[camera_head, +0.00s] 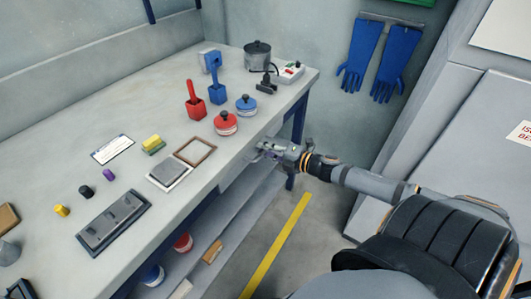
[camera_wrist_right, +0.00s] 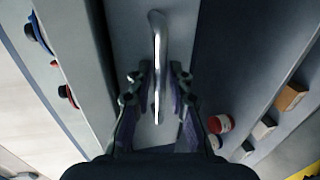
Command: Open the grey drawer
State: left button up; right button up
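The grey drawer (camera_head: 236,176) is under the bench top, its front partly hidden by my right gripper in the head view. In the right wrist view its flat grey front (camera_wrist_right: 128,30) fills the middle, with a bar handle (camera_wrist_right: 157,40) on it. My right gripper (camera_head: 268,151) is at the drawer front. In the wrist view its two fingers (camera_wrist_right: 157,82) are open, one on each side of the handle's lower part, with a visible gap to the bar. The drawer looks closed. My left gripper is not in view.
The bench top (camera_head: 125,190) holds red and blue containers, a pot (camera_head: 257,55), a wooden frame (camera_head: 195,151) and a dark tray (camera_head: 113,222). A lower shelf (camera_head: 228,225) holds jars and blocks. Open floor (camera_head: 305,240) lies in front. A blue bench leg (camera_head: 299,120) stands near my right gripper.

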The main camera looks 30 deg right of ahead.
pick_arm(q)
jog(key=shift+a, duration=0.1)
pick_arm(e)
grip_shut()
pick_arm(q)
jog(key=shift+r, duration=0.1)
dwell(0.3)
